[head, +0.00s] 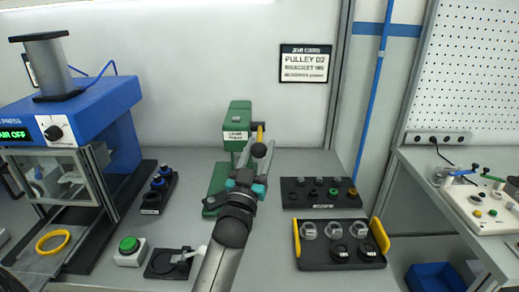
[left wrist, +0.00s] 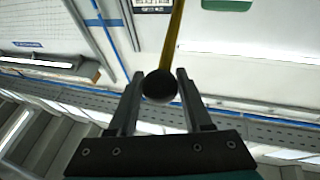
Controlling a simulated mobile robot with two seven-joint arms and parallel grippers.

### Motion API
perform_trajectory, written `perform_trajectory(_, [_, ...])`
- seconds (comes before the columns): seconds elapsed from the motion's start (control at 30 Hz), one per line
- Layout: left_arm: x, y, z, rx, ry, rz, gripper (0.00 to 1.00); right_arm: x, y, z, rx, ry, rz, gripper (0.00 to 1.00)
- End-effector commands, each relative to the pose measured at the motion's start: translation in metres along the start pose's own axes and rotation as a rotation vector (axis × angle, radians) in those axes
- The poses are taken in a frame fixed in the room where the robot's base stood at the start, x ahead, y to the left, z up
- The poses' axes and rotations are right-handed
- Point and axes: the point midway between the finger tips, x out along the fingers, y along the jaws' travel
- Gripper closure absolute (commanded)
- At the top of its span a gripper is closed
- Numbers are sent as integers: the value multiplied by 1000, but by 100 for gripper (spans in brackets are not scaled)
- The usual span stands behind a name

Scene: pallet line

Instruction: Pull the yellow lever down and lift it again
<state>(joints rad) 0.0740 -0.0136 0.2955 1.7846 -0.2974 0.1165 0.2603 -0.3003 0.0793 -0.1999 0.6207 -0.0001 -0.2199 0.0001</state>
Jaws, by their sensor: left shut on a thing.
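The green lever press (head: 237,120) stands at the back middle of the bench in the head view. Its yellow lever (head: 260,132) shows just right of the press head, with its lower end hidden behind my fingers. In the left wrist view the yellow lever (left wrist: 173,42) runs up from a round black knob (left wrist: 160,85). My left gripper (head: 264,152) is at the lever's end, in front and to the right of the press. The left wrist view shows its two fingers (left wrist: 160,92) on either side of the knob, shut on it. My right gripper is not in view.
A blue press (head: 105,110) stands at left, near a green button box (head: 130,250) and a black fixture (head: 170,263). Two black part trays (head: 318,205) (head: 340,262) lie to the right of my left arm. A second bench (head: 450,158) stands at far right.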

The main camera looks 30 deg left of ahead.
Motion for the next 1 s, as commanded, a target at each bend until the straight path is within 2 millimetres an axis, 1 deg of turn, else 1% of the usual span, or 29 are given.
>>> perform_trajectory(0.03, [0, 0, 0, 0, 0, 0, 90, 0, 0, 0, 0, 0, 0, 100])
perform_trajectory(0.1, [0, 0, 0, 0, 0, 0, 98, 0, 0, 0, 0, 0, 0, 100])
perform_trajectory(0.13, [0, 0, 0, 0, 0, 0, 100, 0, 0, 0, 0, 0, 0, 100])
perform_trajectory(1.0, [0, 0, 1, 0, -1, 0, 100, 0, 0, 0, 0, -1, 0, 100])
